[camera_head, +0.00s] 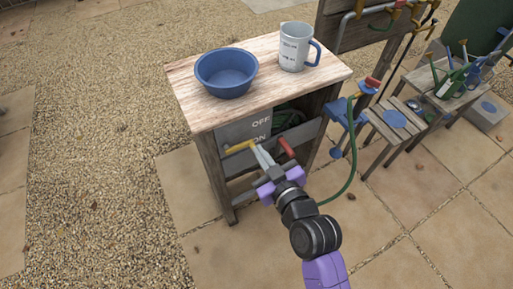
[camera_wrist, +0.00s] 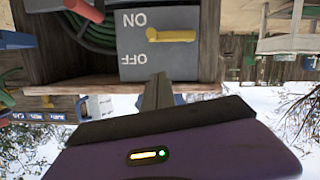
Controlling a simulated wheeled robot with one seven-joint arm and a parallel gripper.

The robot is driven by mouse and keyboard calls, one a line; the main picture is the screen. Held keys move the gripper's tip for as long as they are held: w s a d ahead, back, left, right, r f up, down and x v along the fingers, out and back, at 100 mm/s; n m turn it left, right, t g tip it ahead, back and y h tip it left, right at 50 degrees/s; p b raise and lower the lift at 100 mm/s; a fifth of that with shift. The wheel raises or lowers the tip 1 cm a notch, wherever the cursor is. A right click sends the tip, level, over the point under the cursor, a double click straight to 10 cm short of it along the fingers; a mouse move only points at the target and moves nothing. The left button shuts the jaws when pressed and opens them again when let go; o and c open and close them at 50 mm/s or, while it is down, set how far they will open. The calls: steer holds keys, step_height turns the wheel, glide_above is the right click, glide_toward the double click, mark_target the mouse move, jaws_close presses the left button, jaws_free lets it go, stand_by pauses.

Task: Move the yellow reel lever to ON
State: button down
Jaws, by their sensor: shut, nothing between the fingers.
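The yellow reel lever (camera_head: 240,146) sits on a grey panel (camera_head: 233,130) in the front of the wooden stand, beside the printed words OFF and ON. It lies roughly level, between the two words. In the wrist view, which is upside down, the yellow lever (camera_wrist: 170,36) also shows between the words. My gripper (camera_head: 262,156) is shut and empty, with its fingertips just to the right of the lever in the head view. In the wrist view my gripper (camera_wrist: 158,80) points at the panel's OFF edge. I cannot tell whether it touches anything.
A red lever (camera_head: 286,147) is close to the right of my gripper. A green hose (camera_wrist: 92,30) is coiled beside the panel. A blue bowl (camera_head: 226,72) and grey mug (camera_head: 294,46) stand on the tabletop (camera_head: 262,98).

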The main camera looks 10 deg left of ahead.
mark_target(253, 142)
steer(key=w+a+f, duration=0.1)
steer(key=w+f, duration=0.3)
steer(key=f, duration=0.1)
steer(key=shift+w+a, duration=0.15)
steer(key=shift+a, duration=0.2)
steer(key=shift+f+b, duration=0.15)
steer(key=shift+b, duration=0.25)
